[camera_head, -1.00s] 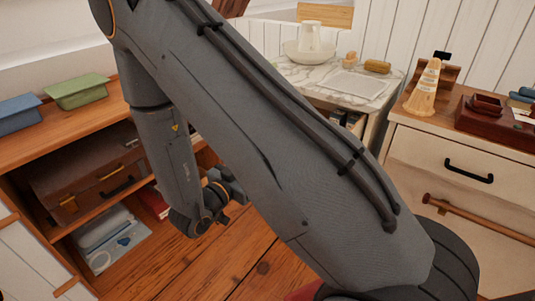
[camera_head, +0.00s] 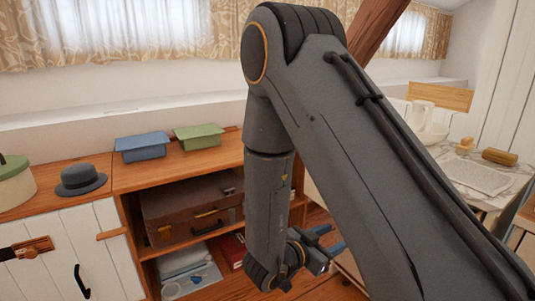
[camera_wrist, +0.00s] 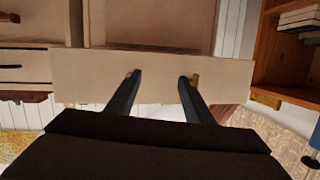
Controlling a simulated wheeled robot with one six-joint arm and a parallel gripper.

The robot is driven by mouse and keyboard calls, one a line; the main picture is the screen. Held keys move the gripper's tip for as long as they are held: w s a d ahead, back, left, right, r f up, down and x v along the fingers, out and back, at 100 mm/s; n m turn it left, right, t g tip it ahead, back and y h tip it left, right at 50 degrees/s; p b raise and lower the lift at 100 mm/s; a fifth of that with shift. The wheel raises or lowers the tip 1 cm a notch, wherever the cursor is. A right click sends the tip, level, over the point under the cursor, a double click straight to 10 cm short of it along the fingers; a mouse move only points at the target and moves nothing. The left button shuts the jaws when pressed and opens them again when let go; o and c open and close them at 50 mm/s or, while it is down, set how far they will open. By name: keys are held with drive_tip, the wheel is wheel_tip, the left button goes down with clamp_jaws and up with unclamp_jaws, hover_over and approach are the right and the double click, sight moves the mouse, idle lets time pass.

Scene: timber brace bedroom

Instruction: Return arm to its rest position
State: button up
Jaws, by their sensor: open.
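My arm stretches across the head view, its elbow high and its forearm hanging down in front of the wooden shelf unit (camera_head: 215,162). My gripper (camera_head: 335,241) is low beside the shelf's right end, with its bluish fingers pointing right. In the wrist view, the two fingers of my gripper (camera_wrist: 160,78) stand well apart with nothing held between them. A pale flat panel (camera_wrist: 80,75) lies behind the fingertips in that view. I cannot tell whether they touch it.
A blue box (camera_head: 142,147) and a green box (camera_head: 199,137) stand on the shelf unit, left of my arm. A brown suitcase (camera_head: 185,210) lies inside. A grey hat (camera_head: 80,180) is at left. A marble-topped table (camera_head: 500,195) is at right.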

drive_tip(key=a+r+n+g+y, duration=0.1)
drive_tip(key=a+r+n+y, duration=0.15)
drive_tip(key=a+y, duration=0.45)
drive_tip(key=a+r+n+y, duration=0.2)
drive_tip(key=a+n+y, duration=0.3)
drive_tip(key=a, duration=0.4)
drive_tip(key=s+d+r+n+g, duration=0.2)
drive_tip(key=s+r+g, duration=0.1)
drive_tip(key=s, duration=0.5)
drive_tip(key=s+d+r+n+g+y+p, duration=0.1)
drive_tip(key=s+d+r+n+g, duration=0.1)
drive_tip(key=s, duration=0.6)
drive_tip(key=s+d+r+n+g, duration=0.2)
drive_tip(key=s+d+r+g, duration=0.1)
drive_tip(key=s, duration=0.4)
drive_tip(key=d+r+m+p, duration=0.2)
drive_tip(key=d+r+p, duration=0.4)
drive_tip(key=p, duration=0.7)
drive_tip(key=shift+s+d+r+h, duration=0.15)
drive_tip(key=shift+d+r+h, duration=0.15)
drive_tip(key=shift+d, duration=0.25)
drive_tip(key=shift+f, duration=0.1)
